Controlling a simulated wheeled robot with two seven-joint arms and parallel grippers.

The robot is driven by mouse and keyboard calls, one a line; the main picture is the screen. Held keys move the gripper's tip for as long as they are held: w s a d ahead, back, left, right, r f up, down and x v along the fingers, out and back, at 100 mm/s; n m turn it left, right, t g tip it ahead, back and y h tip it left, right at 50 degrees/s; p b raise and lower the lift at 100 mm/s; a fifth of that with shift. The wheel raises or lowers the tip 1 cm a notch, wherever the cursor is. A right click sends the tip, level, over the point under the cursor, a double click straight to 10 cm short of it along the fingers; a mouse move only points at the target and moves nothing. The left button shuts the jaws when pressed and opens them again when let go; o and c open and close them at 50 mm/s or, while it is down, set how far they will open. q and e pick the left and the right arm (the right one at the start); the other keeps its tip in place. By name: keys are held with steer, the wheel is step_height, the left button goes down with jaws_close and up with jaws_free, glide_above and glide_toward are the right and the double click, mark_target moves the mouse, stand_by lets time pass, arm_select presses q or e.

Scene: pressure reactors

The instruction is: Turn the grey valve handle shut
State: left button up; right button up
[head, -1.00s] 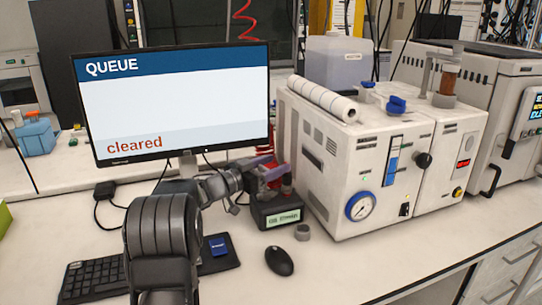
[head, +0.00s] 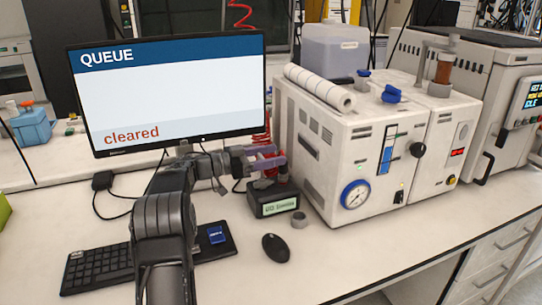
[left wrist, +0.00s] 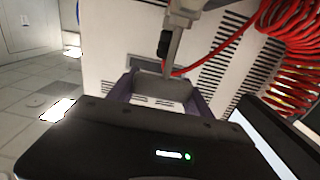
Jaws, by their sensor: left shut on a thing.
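My left gripper (head: 279,159) is beside the left side of the white reactor cabinet (head: 350,150), above a black box with a small lit display (head: 278,206). Its two purple fingers also show in the left wrist view (left wrist: 160,90). There they are closed on the two sides of a grey piece (left wrist: 165,88), which I take to be the grey valve handle. A metallic stem (left wrist: 175,45) with a black part stands just behind it. In the head view the fingers and the red hose largely hide the handle, and I cannot read its angle. My right gripper is not in view.
A red coiled hose (left wrist: 285,40) hangs close to the gripper. A monitor (head: 165,95) reading "cleared" stands at the left, with a keyboard (head: 100,265) before it. A mouse (head: 275,248) and a small grey cylinder (head: 299,219) lie on the bench.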

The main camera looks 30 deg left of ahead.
mark_target(260, 158)
arm_select(q)
steer(key=o, duration=1.4)
steer(key=shift+w, duration=0.1)
steer(key=shift+c, duration=0.2)
steer(key=shift+a, duration=0.1)
steer(key=shift+s+a, duration=0.2)
steer(key=shift+s, duration=0.2)
steer(key=b+v, duration=0.1)
steer(key=v, duration=0.5)
steer(key=shift+s+a, duration=0.2)
steer(key=shift+s, duration=0.15)
